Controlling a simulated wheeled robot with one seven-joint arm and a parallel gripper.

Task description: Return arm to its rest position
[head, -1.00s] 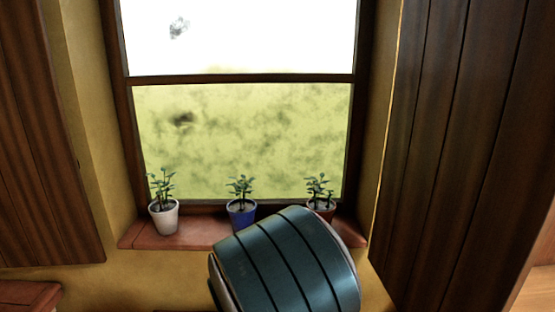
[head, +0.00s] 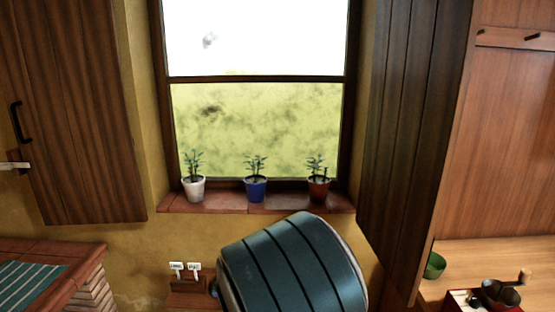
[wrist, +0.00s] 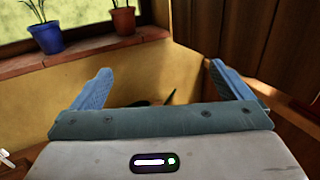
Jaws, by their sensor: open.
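My gripper (wrist: 155,85) shows in the wrist view with its two blue fingers wide apart and nothing between them. Beyond the fingers are a yellow wall and a dark wooden panel. In the head view a rounded dark teal part of my arm fills the lower middle, in front of the wall below the window sill. My fingers are not visible in the head view.
A brick sill (head: 255,201) holds a white pot (head: 194,189), a blue pot (head: 256,189) and a red-brown pot (head: 318,189) with plants. A brick counter (head: 60,248) stands left. A wooden shelf at right holds a green bowl (head: 435,266) and a grinder (head: 500,293).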

